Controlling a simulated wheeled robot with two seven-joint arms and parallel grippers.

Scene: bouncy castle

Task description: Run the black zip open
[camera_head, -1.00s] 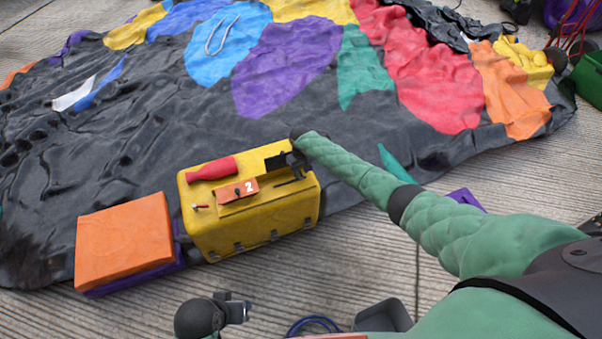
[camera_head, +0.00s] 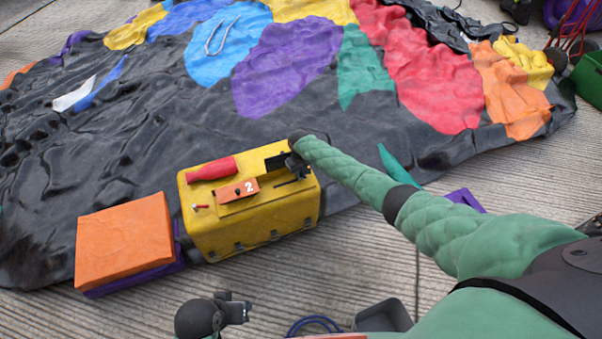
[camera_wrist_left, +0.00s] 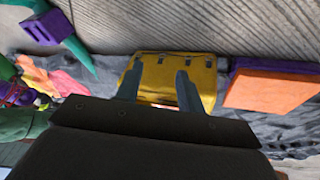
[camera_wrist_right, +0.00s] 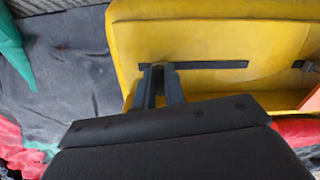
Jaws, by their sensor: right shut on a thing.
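A yellow case (camera_head: 225,235) stands on the ground by the black sheet. In the right wrist view, the black zip (camera_wrist_right: 215,65) is a dark strip along the yellow case (camera_wrist_right: 210,35). My right gripper (camera_wrist_right: 157,72) is shut at the strip's left end. Its fingers hide most of what they hold, which seems to be the zip's pull. In the head view, my right gripper (camera_head: 290,165) is at the case's top right end. My left gripper (camera_head: 245,308) is low in front of the case, empty, with its fingers (camera_wrist_left: 155,85) apart in the left wrist view.
The coloured sheet (camera_head: 130,150) spreads behind. Bare planked ground (camera_head: 130,317) lies in front.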

